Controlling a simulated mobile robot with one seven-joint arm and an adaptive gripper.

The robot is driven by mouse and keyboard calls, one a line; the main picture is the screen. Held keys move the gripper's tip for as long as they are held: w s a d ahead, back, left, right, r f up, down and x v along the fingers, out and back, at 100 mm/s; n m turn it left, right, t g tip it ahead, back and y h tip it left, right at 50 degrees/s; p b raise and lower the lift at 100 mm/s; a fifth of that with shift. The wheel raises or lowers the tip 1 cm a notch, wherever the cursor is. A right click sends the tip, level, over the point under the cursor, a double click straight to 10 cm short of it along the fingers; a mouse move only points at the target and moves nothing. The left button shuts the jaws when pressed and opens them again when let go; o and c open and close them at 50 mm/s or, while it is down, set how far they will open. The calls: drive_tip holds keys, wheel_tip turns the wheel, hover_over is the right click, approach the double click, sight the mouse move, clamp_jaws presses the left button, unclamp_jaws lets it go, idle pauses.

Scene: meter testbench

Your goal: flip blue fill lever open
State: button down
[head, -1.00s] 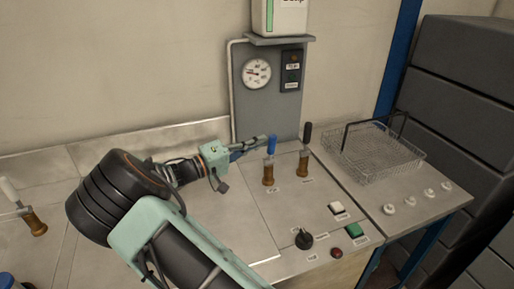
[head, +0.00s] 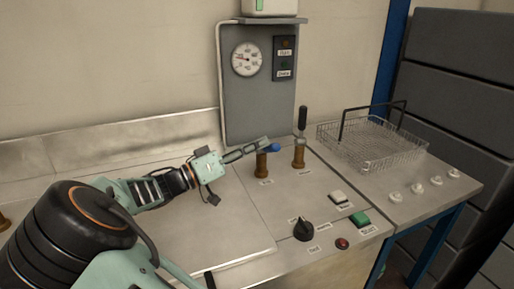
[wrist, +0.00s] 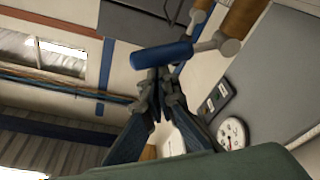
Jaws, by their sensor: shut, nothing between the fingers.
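The blue fill lever (head: 272,148) sits on the left brass valve (head: 262,166) and now lies over to the right, close to level. In the wrist view its blue handle (wrist: 162,55) crosses just beyond my fingertips, with the brass body behind. My gripper (head: 264,142) is shut and empty, reaching in from the left. Its tips are at the lever; the wrist view shows the shut fingers (wrist: 160,80) right at the handle, and I cannot tell whether they touch.
A second brass valve with an upright black lever (head: 302,120) stands close to the right. Behind is a grey panel (head: 255,105) with a gauge (head: 247,59). A black knob (head: 303,229), buttons and a wire basket (head: 370,150) lie right. The left bench top is clear.

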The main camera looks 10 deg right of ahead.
drive_tip(key=shift+s+f, duration=0.15)
drive_tip(key=shift+f, duration=0.05)
idle(0.5)
drive_tip(key=shift+r, duration=0.1)
drive_tip(key=s+a+r+p, duration=0.1)
drive_tip(key=a, duration=1)
drive_tip(key=shift+s+a, duration=0.25)
drive_tip(key=shift+s, duration=0.05)
